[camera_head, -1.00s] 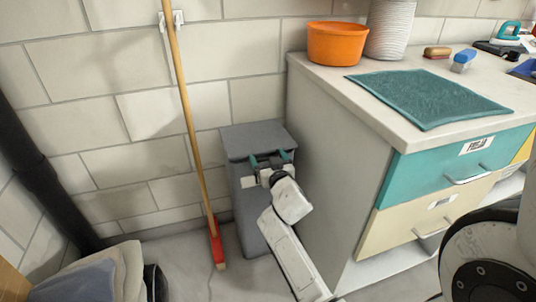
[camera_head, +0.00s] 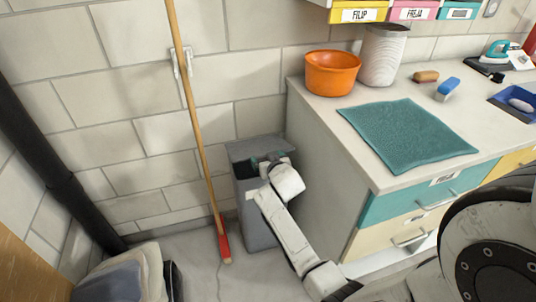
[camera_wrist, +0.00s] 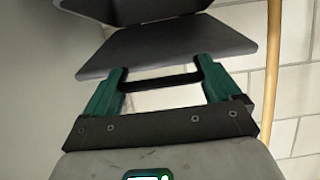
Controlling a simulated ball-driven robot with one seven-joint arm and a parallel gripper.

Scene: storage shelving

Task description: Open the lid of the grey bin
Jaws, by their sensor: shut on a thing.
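The grey bin (camera_head: 261,231) stands on the floor between the brick wall and the cabinet's side. Its lid (camera_head: 257,147) looks partly raised, with a dark gap below it at the front. My gripper (camera_head: 264,163) is at the front upper part of the bin, where my wrist hides some of it. In the wrist view, my gripper (camera_wrist: 162,85) has its teal fingers at a dark bar-shaped handle (camera_wrist: 162,83) along the edge of the grey lid panel (camera_wrist: 170,47). It is shut on this handle. Another grey part of the bin (camera_wrist: 130,10) shows at the top.
A broom (camera_head: 199,130) leans on the wall left of the bin. The cabinet (camera_head: 318,185) stands close on the right, with an orange bowl (camera_head: 333,74) and a teal mat (camera_head: 407,133) on top. A cushion-like stack (camera_head: 120,279) lies at lower left.

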